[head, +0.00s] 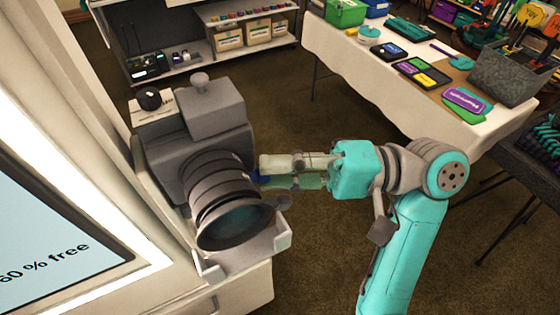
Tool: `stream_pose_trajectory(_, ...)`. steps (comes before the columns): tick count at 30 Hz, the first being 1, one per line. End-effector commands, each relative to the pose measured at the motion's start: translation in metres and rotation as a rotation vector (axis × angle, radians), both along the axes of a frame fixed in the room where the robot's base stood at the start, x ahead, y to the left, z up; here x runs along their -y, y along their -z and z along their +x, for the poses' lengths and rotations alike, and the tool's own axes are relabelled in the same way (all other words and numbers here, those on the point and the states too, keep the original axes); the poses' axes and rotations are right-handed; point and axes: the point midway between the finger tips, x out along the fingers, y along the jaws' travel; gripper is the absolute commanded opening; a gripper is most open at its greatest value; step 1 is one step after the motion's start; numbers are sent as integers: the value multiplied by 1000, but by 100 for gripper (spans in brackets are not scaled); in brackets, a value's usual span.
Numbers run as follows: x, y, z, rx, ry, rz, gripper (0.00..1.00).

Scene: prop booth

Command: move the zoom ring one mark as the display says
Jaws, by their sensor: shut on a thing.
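A dark grey camera (208,130) with a large lens sits on a pale stand at the left. The ribbed zoom ring (215,183) goes around the lens barrel, behind the wide front hood (236,224). My gripper (262,172) comes in from the right, with its fingers at the right side of the ring. It is shut on the zoom ring; the exact contact is partly hidden by the fingers. The display (50,235) at the left edge is cut off; it reads "60 % free" in the visible part. No ring instruction shows. The ring's marks are too small to read.
A white-clothed table (375,75) with trays and a grey bin (510,78) stands at the back right. Shelves with cardboard boxes (257,33) are at the back. A pale cradle lip (245,258) lies under the lens. Carpet between stand and table is clear.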

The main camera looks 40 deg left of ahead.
Motion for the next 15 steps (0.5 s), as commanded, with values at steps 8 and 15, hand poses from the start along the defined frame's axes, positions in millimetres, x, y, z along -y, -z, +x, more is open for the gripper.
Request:
stream_pose_trajectory(8, 0, 1, -2, 5, -4, -2, 43)
stream_pose_trajectory(15, 0, 1, -1, 4, -3, -2, 46)
